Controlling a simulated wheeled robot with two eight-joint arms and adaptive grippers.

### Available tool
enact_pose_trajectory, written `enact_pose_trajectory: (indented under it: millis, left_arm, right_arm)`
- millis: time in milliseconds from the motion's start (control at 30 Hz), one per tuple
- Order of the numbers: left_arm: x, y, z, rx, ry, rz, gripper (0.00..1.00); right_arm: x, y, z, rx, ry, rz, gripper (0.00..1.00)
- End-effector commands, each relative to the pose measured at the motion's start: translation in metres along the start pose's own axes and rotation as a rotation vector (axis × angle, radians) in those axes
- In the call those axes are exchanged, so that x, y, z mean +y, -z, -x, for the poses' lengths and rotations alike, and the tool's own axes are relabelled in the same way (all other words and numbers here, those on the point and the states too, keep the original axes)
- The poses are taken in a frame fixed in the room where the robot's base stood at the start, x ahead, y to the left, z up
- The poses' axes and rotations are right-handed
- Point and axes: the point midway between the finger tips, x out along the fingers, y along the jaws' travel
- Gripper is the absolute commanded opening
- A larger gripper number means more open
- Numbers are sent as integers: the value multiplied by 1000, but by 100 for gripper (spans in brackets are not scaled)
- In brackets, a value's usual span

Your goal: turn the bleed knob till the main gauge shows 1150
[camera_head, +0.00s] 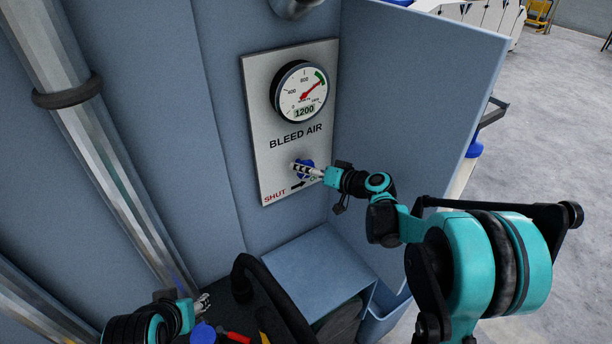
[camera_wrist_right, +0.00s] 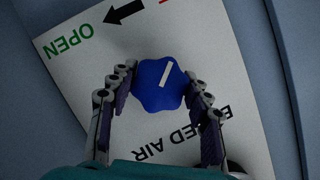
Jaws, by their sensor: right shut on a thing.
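The main gauge (camera_head: 299,91) is a round white dial on the grey BLEED AIR plate (camera_head: 270,158). Its number window reads 1200, and its red needle points up and right, towards a green band. The blue bleed knob (camera_wrist_right: 159,84) is lobed, with a white mark slanting towards its upper right in the right wrist view. My right gripper (camera_head: 303,169) is shut on the knob, with one finger on each side; it mostly hides the knob (camera_head: 309,163) in the head view. My left gripper (camera_head: 203,303) is low at the left, away from the plate; its opening is unclear.
A blue-grey panel (camera_head: 410,110) stands out from the wall right of the plate. A metal pipe (camera_head: 105,150) runs down the left. Below are a blue-grey box (camera_head: 318,275), a black hose (camera_head: 270,290) and a red-handled item (camera_head: 238,337). Open floor (camera_head: 560,120) lies far right.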

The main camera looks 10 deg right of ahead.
Motion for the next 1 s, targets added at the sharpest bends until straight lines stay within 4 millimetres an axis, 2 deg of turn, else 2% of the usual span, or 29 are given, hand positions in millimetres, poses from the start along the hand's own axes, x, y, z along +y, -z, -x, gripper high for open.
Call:
enact_pose_trajectory:
  millis: [100,500,1000]
  left_arm:
    - [0,-8,-11,0,0,0,46]
    - [0,-22,-30,0,0,0,46]
    - [0,-26,-37,0,0,0,46]
  right_arm:
    - [3,-1,-1,3,40,-101,20]
    - [2,0,0,3,153,-373,20]
    - [1,1,0,2,200,-484,20]
